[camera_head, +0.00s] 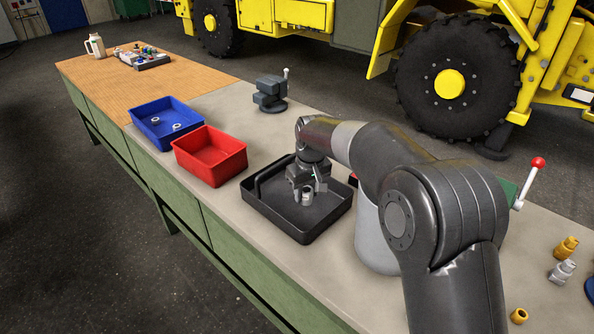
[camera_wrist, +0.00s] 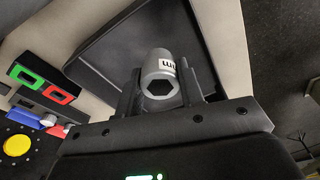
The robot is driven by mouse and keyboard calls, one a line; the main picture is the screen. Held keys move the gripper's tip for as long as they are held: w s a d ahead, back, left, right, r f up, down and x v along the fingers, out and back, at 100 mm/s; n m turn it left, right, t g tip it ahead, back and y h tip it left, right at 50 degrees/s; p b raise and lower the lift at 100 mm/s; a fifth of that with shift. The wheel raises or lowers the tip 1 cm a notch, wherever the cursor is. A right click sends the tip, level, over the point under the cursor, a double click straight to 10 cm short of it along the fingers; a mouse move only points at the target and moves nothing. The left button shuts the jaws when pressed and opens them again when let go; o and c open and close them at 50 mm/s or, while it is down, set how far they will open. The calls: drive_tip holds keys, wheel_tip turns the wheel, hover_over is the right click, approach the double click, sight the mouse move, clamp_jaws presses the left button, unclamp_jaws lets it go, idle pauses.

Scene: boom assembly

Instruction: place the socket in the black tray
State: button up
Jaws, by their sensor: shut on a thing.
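The socket (camera_head: 307,198) is a small grey metal cylinder, held below my gripper (camera_head: 307,189) over the black tray (camera_head: 331,222). In the wrist view the socket (camera_wrist: 158,62) sits between the two fingers of my gripper (camera_wrist: 160,85), with its hexagonal opening facing the camera and a white label on its side. My gripper is shut on it. The black tray also shows in the wrist view (camera_wrist: 120,50) beyond the socket. I cannot tell whether the socket touches the tray floor.
A red bin (camera_head: 209,155) and a blue bin (camera_head: 166,122) with small rings inside stand left of the tray. A grey vise (camera_head: 269,95) is behind it. Several brass and silver fittings (camera_head: 562,271) lie at the right. The bench front between is clear.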

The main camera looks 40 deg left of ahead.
drive_tip(key=w+a+f, duration=0.1)
drive_tip(key=f, duration=0.2)
drive_tip(key=w+a+f, duration=0.1)
drive_tip(key=f, duration=0.2)
drive_tip(key=w+a+f, duration=0.1)
drive_tip(key=f, duration=0.3)
drive_tip(key=shift+a, duration=0.25)
drive_tip(key=shift+f, duration=0.15)
drive_tip(key=o, duration=1.1)
drive_tip(key=r, duration=0.4)
drive_tip(key=d+r, duration=0.1)
drive_tip(key=r, duration=0.7)
drive_tip(key=shift+s+d, duration=0.2)
drive_tip(key=shift+r, duration=0.1)
